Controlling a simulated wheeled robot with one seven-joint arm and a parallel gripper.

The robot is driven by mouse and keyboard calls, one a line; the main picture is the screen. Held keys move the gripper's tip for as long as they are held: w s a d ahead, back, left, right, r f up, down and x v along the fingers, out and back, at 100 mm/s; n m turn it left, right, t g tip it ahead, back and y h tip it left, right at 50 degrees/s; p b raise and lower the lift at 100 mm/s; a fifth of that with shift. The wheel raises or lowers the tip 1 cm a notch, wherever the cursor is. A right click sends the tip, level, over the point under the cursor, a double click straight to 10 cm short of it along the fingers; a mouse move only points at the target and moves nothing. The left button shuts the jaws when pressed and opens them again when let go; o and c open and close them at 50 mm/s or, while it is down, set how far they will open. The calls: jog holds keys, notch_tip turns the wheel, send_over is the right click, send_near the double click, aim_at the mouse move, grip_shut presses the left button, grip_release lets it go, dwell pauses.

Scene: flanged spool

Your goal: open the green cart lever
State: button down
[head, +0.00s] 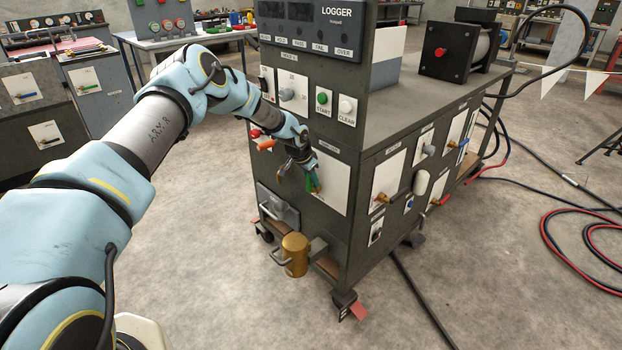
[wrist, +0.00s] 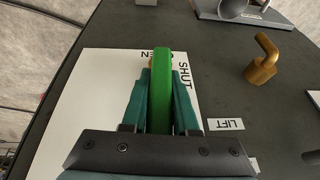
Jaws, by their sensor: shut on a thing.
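The green cart lever (head: 313,181) is on a white plate on the front face of the dark cart. In the wrist view, the lever (wrist: 162,90) runs lengthwise between the two teal fingers of my gripper (wrist: 160,95), which is shut on it. The lever's far end partly covers a word ending in "EN" on the white plate (wrist: 98,95). The word "SHUT" shows just right of that end. In the head view, my gripper (head: 300,175) is at the plate, and its fingertips are hard to make out.
A brass hook (wrist: 263,60) and a "LIFT" label (wrist: 224,124) are right of the plate in the wrist view. A brass cylinder (head: 294,255) sticks out low on the cart. An orange handle (head: 264,144) is left of my gripper. Cables lie on the floor at right.

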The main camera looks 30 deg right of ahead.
jog(key=shift+a, duration=0.1)
dwell(0.4)
jog(key=c, duration=0.7)
grip_release()
jog(key=shift+r, duration=0.1)
jog(key=b+v, duration=0.2)
jog(key=v, duration=0.8)
jog(key=shift+w+a+r, duration=0.1)
jog(key=shift+r, duration=0.15)
